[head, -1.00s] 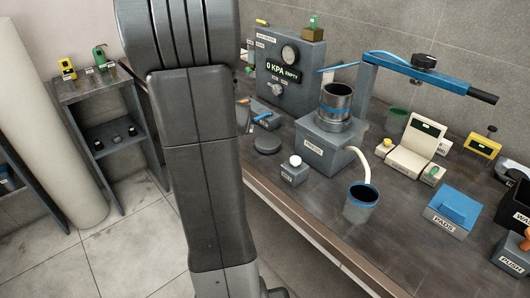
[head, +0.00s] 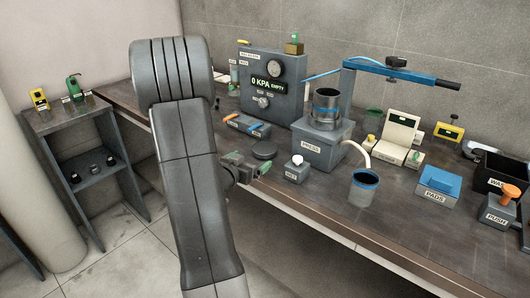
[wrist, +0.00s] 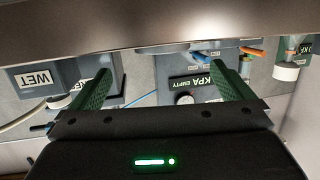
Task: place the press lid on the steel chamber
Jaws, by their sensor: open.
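The steel chamber (head: 327,106) is an open-topped metal cylinder with a blue band, upright on the grey PRESS box (head: 322,148). A flat dark round disc (head: 264,150), which looks like the press lid, lies on the bench left of that box. My gripper (head: 262,167) is at the bench's front edge, just in front of the disc, partly hidden behind my arm. In the wrist view its green fingers (wrist: 165,88) are wide apart with nothing held between them. The disc cannot be made out in the wrist view.
A blue swing arm (head: 400,70) reaches over the chamber's back. The WET block (head: 297,170) and a grey cup (head: 363,189) stand near the front edge. An orange and blue tool tray (head: 246,125) and the gauge panel (head: 270,85) are behind the disc.

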